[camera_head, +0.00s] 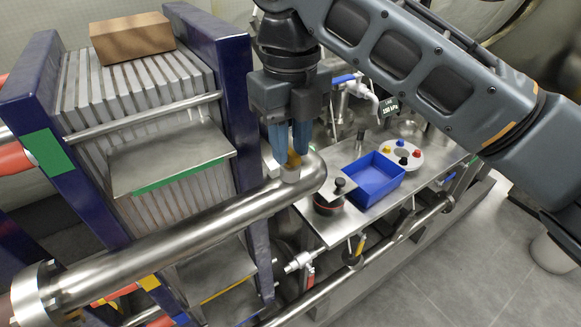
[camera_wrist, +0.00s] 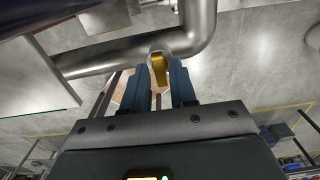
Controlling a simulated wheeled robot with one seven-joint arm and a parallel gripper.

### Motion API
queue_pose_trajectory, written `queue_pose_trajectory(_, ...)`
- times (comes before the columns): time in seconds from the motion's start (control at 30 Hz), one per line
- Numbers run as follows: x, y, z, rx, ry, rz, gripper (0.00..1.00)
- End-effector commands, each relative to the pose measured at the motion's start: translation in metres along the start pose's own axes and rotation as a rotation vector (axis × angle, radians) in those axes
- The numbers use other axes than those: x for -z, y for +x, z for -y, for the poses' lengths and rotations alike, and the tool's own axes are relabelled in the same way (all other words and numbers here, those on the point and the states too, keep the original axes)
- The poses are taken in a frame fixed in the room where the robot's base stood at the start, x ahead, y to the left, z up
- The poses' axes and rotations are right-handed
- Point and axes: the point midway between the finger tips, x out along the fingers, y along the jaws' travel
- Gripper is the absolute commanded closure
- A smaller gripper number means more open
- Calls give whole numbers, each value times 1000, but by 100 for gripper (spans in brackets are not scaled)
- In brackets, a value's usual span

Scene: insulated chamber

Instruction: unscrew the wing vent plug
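The wing vent plug (camera_head: 293,160) is a small brass-yellow piece on a short pale metal fitting on top of the steel pipe's bend (camera_head: 312,175). It also shows in the wrist view (camera_wrist: 158,68), at the fingertips. My gripper (camera_head: 290,150) points down over the fitting, its two blue-grey fingers close together on either side of the plug. In the wrist view my gripper (camera_wrist: 160,80) has the brass wing between its fingertips, and it looks shut on it. The plug's lower part and the finger contact faces are partly hidden.
A blue tray (camera_head: 372,180), a round white plate with coloured knobs (camera_head: 414,160) and a dark lidded pot (camera_head: 328,203) stand on the steel bench. A plate stack in a blue frame (camera_head: 222,50) stands left, with a cardboard box (camera_head: 131,38) on top.

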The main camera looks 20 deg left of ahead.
Motion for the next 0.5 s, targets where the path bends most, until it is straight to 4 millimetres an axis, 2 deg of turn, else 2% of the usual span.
queue_pose_trajectory(0.5, 0, -46, 0, 2, 1, 1, 73)
